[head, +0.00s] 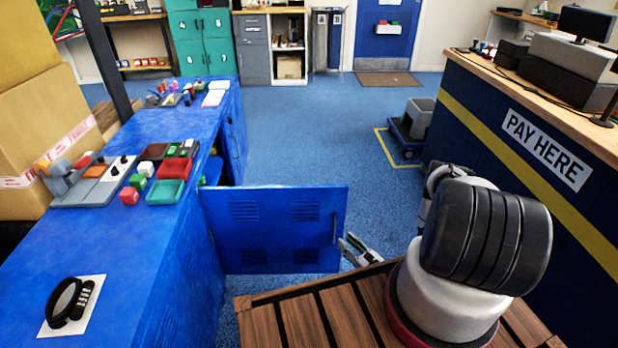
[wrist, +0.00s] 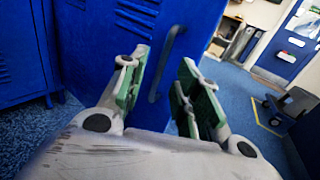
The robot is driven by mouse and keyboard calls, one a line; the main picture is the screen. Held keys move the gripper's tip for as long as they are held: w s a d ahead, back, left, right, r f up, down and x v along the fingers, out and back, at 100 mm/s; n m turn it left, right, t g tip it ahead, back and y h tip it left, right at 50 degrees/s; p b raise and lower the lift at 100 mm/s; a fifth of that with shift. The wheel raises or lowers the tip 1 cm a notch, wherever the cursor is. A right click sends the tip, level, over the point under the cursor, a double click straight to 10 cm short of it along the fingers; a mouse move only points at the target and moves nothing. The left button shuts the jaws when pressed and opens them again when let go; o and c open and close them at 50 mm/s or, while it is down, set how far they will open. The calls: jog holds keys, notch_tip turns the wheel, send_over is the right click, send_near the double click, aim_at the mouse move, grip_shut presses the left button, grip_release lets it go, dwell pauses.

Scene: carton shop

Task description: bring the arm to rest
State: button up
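My gripper (head: 354,248) is low beside the free edge of an open blue cabinet door (head: 270,230). In the wrist view my gripper (wrist: 160,88) is open, its green-padded fingers well apart with nothing clamped. The door's bar handle (wrist: 170,62) shows in the gap between the fingers, seemingly just beyond the tips; I cannot tell the exact distance. Much of my arm is hidden behind its own thick black-and-white links in the head view.
The blue workbench (head: 160,240) on the left carries trays, small blocks and a black lock-like item (head: 68,302). The pay counter (head: 520,170) stands on the right. A cart with a grey bin (head: 418,116) is behind. Blue floor (head: 310,130) between is clear.

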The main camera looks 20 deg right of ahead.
jog(key=w+a+r+n+g+y, duration=0.15)
jog(key=r+n+g+y, duration=0.35)
jog(key=r, duration=0.7)
jog(key=a+r+n+g+y, duration=0.2)
jog(key=a+r+n+g, duration=0.3)
jog(key=r, duration=0.7)
jog(key=w+r+n+g+y, duration=0.1)
jog(key=r+n+g+y, duration=0.2)
jog(key=r+n, duration=0.65)
jog(key=s+r+n+g+h, duration=0.3)
jog(key=s+r+h, duration=0.1)
jog(key=s+r, duration=0.4)
jog(key=s+r+n+g+h, duration=0.2)
jog(key=s+r+n+h, duration=0.15)
jog(key=s+r, duration=0.45)
jog(key=s+d+r+n+t+h, duration=0.5)
jog(key=s+d+r+h, duration=0.3)
jog(key=r, duration=0.4)
jog(key=shift+s+d+r+n, duration=0.2)
jog(key=shift+s+d+n, duration=0.2)
jog(key=shift+s+n, duration=0.2)
jog(key=shift+d, duration=0.1)
